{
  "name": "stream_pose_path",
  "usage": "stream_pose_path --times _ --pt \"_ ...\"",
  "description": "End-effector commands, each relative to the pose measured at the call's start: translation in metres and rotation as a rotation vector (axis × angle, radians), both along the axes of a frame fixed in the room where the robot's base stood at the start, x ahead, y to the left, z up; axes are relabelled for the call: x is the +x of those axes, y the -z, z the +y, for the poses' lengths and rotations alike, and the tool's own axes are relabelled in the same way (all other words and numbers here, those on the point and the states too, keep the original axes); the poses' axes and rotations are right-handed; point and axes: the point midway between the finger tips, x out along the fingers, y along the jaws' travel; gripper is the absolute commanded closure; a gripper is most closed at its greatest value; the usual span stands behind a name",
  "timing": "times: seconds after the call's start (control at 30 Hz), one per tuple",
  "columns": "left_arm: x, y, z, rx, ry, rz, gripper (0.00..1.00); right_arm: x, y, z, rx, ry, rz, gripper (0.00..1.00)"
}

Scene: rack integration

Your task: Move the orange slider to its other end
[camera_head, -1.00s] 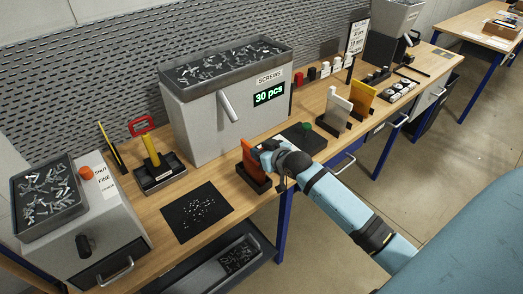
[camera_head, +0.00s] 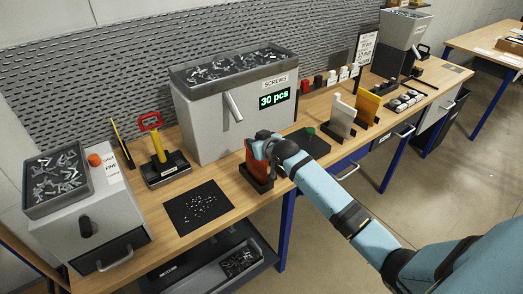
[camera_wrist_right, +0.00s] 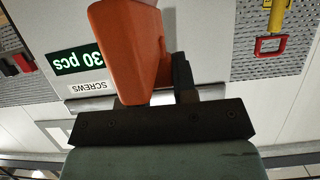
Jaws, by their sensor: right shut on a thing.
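The orange slider (camera_head: 256,163) is an upright orange plate in a black base (camera_head: 258,184) near the front edge of the workbench, in front of the screws box. My right gripper (camera_head: 266,147) is shut on it from the right. In the right wrist view the orange slider (camera_wrist_right: 130,48) fills the upper middle, in front of the black gripper (camera_wrist_right: 160,90). One dark finger shows beside it; the other finger is hidden. The lower end of the slider in its base is not visible in the wrist view. My left gripper is not in view.
A grey screws box (camera_head: 235,115) reading 30 pcs stands behind. White (camera_head: 341,117) and yellow (camera_head: 367,106) plates in black holders stand to the right, past a dark block with a green button (camera_head: 311,131). A black mat (camera_head: 198,207) with small parts lies left.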

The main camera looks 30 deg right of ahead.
Motion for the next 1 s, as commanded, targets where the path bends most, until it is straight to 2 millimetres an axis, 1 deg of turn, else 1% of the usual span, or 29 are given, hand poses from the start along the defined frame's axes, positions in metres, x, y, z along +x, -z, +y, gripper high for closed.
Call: stream_pose_path --times 0.23,0.27,0.3,0.37,0.63,0.73,0.87,1.0 --pt "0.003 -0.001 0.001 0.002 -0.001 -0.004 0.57 0.0 0.001 0.0 0.0 0.0 0.002 1.0" --pt "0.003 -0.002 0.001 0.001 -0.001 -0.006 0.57 0.0 0.001 0.0 0.0 0.0 0.002 0.69" --pt "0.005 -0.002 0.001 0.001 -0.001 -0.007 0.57 0.0 0.0 0.0 0.0 0.0 0.002 0.6" --pt "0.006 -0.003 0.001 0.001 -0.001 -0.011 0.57 0.0 0.0 0.0 0.0 0.0 0.002 0.47" --pt "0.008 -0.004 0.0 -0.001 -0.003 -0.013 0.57 -0.001 -0.001 0.0 -0.001 0.0 0.0 0.47" --pt "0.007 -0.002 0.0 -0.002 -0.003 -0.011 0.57 -0.006 -0.002 -0.001 -0.001 0.0 0.0 0.47" --pt "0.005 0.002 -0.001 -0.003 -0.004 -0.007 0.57 -0.023 -0.008 -0.002 -0.003 -0.001 0.0 0.47" --pt "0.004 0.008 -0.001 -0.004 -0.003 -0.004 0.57 -0.053 -0.019 -0.004 -0.001 -0.002 0.0 0.47"
